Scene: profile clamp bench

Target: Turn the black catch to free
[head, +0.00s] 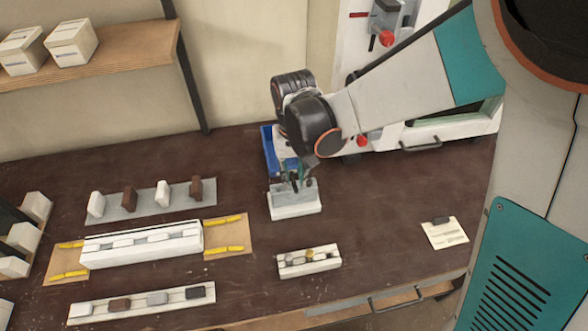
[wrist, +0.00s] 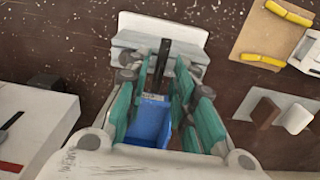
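A white block with a grey top (head: 295,210) stands on the dark bench below my gripper (head: 296,181). In the wrist view the same block (wrist: 160,22) lies beyond the fingertips. A narrow black bar (wrist: 162,62), which looks like the black catch, stands up from the block between the fingers of my gripper (wrist: 161,82). The teal-padded fingers are apart, one on each side of the bar, with a visible gap. Contact cannot be made out. In the head view the wrist and fingers hide the bar.
A blue bin (head: 269,150) stands just behind the gripper. To the left are a white profile (head: 142,247) on a board with yellow strips, a rear grey strip (head: 150,205) with upright pieces, and a front strip (head: 140,304). A small white block (head: 309,262) lies in front.

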